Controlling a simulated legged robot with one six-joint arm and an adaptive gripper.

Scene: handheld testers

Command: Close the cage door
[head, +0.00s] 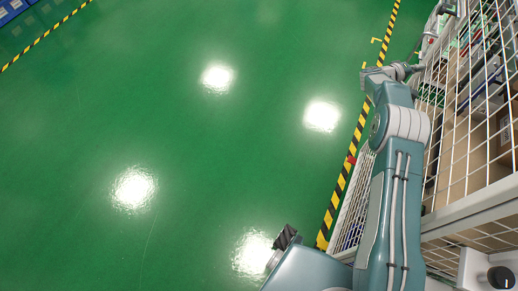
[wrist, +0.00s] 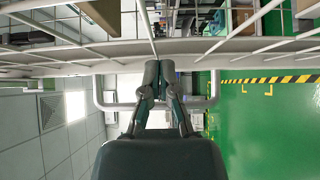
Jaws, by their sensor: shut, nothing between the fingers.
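A white wire-mesh cage panel (head: 478,130) with a pale frame runs down the right side of the head view. I cannot tell which part of it is the door. In the wrist view a white frame bar (wrist: 250,44) crosses the picture, with mesh wires above it. A pale U-shaped bar, like a handle (wrist: 108,106), shows on both sides of my fingers. My gripper (wrist: 158,68) is shut and empty, its tips at the frame bar. I cannot tell if they touch it. In the head view my gripper (head: 414,68) is small beside the mesh.
Boxes and tools sit on shelves behind the mesh. Another low mesh section (head: 352,205) shows left of my arm. A yellow-black floor stripe (head: 345,180) runs beside the cage. The green floor (head: 200,130) to the left is wide and clear.

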